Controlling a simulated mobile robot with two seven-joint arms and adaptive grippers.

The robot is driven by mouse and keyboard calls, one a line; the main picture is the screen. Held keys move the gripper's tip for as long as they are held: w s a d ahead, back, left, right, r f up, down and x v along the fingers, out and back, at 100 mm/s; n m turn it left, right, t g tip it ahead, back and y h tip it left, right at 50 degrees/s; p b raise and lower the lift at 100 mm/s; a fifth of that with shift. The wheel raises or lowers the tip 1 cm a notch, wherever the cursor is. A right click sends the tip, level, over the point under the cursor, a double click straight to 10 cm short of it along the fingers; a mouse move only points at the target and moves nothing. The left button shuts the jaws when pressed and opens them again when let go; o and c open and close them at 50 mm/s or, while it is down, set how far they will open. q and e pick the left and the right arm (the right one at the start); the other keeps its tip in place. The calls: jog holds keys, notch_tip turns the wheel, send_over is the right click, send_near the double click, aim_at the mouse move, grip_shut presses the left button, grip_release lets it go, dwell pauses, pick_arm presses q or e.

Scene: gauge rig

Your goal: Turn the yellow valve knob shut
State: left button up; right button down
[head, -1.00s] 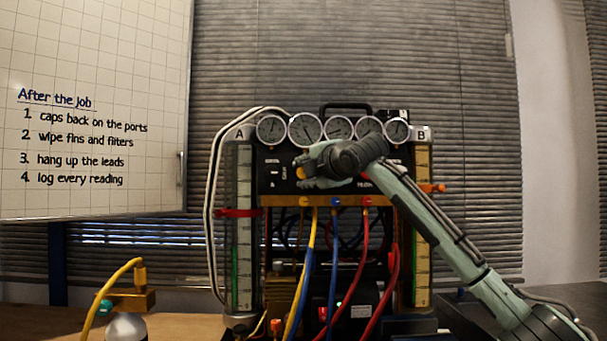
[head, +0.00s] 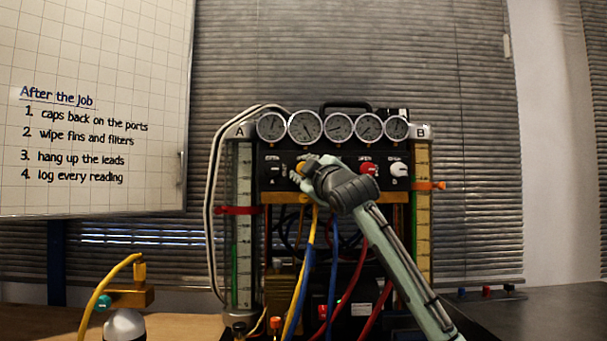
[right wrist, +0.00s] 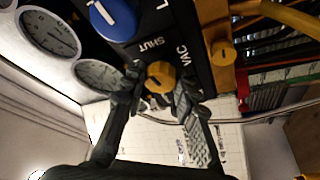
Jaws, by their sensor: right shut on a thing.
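The yellow valve knob (right wrist: 160,76) sits between the two dark fingers of my right gripper (right wrist: 158,92) in the right wrist view. The fingers are closed on its sides. It has a dark mark on its face, and the words SHUT and VAC are printed beside it. In the head view only a bit of the yellow knob (head: 299,169) shows at the left of my right gripper (head: 305,174), on the black panel under the gauges. The gripper's body hides the panel just right of it. My left gripper is not in view.
A blue knob (right wrist: 113,17) is close by in the right wrist view. A red knob (head: 369,168) and a white knob (head: 399,169) sit further right on the panel. A row of gauges (head: 339,127) is above. Yellow, blue and red hoses (head: 308,265) hang below.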

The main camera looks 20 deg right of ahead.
jog(key=shift+f+m+t+h, duration=0.1)
jog(key=shift+m+t+h, duration=0.25)
jog(key=shift+m, duration=0.65)
jog(key=c, duration=1.2)
grip_release()
jog(key=shift+o, duration=0.2)
jog(key=v, duration=1.2)
